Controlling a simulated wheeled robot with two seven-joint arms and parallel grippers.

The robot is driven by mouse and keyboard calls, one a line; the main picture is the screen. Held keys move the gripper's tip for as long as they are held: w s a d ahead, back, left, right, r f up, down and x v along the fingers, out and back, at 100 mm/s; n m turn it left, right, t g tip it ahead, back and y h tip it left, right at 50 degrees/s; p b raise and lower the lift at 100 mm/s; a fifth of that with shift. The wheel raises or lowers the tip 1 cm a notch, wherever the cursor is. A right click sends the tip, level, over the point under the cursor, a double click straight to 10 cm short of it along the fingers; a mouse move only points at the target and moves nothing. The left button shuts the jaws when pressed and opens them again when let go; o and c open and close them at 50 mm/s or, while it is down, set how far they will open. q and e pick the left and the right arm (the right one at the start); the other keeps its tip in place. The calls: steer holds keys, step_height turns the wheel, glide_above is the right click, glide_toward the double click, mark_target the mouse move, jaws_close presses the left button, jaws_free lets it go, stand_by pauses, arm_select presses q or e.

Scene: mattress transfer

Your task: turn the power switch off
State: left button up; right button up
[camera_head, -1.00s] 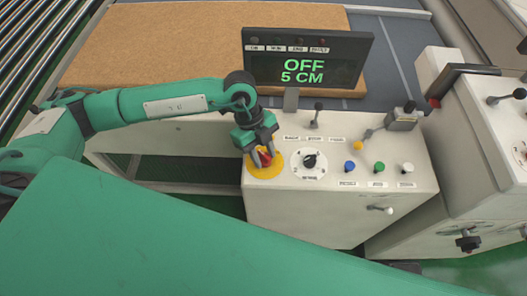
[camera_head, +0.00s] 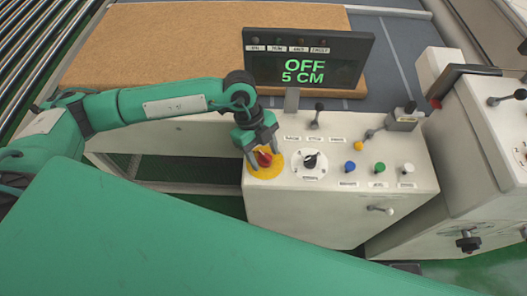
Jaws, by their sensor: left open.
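The power switch (camera_head: 264,159) is a red knob on a round yellow plate (camera_head: 266,173) at the left end of the white control box top. My left gripper (camera_head: 265,158) is over it, pointing down, its open fingers on either side of the red knob. I cannot tell whether the fingers touch the knob. The display (camera_head: 307,62) behind the box reads "OFF" and "5 CM" in green. My right gripper is not in view.
The control box (camera_head: 330,208) also carries a black rotary knob (camera_head: 310,161), blue, green and white buttons, and upright levers (camera_head: 316,115). A brown mattress (camera_head: 170,45) lies behind. A second white machine (camera_head: 475,150) stands at the right.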

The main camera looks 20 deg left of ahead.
arm_select(q)
steer(key=b+v, duration=0.3)
steer(key=v, duration=1)
steer(key=shift+r, duration=0.3)
steer(key=shift+a, duration=0.1)
